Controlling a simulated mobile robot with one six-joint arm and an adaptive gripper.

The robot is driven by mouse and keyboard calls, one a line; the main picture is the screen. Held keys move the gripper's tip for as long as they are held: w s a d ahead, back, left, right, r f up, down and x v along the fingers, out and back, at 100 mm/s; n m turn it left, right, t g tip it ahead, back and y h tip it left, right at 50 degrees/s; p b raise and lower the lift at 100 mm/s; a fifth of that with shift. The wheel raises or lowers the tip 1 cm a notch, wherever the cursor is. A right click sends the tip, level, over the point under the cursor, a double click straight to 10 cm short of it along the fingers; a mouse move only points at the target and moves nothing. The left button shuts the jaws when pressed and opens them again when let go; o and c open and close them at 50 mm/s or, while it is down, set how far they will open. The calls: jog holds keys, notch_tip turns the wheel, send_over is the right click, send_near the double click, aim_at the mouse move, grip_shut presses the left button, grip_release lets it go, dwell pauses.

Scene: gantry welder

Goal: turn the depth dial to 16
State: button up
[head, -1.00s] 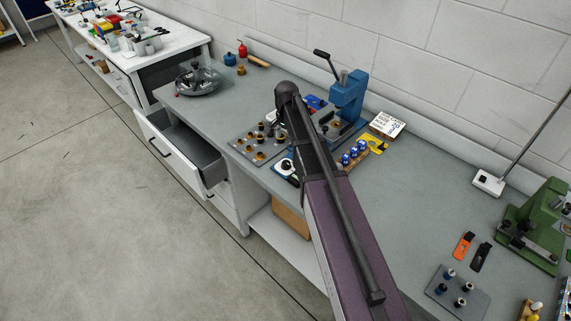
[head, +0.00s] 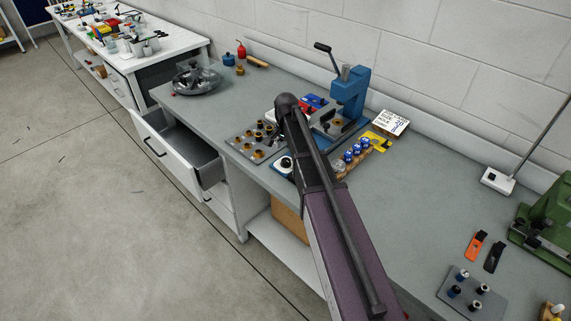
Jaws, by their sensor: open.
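A small white and blue unit with a round black knob (head: 286,163) sits at the bench's front edge, just left of my arm. It may be the depth dial, but no scale or number can be read, and my arm hides part of what is around it. A blue lever press (head: 348,92) stands behind my arm, with its black handle raised. My arm reaches from the bottom of the head view up to a dark elbow. My gripper does not show; my arm seems to hide it.
A plate with several brass pieces (head: 255,143) lies left of my arm. An open drawer (head: 185,150) juts out at the front. A row of blue-topped pieces (head: 352,153), a sign (head: 390,122) and a green machine (head: 548,225) stand to the right. The bench centre right is clear.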

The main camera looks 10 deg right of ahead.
aim_at(286, 160)
jog(key=shift+f+b, duration=2.3)
jog(key=shift+f, duration=0.3)
grip_shut()
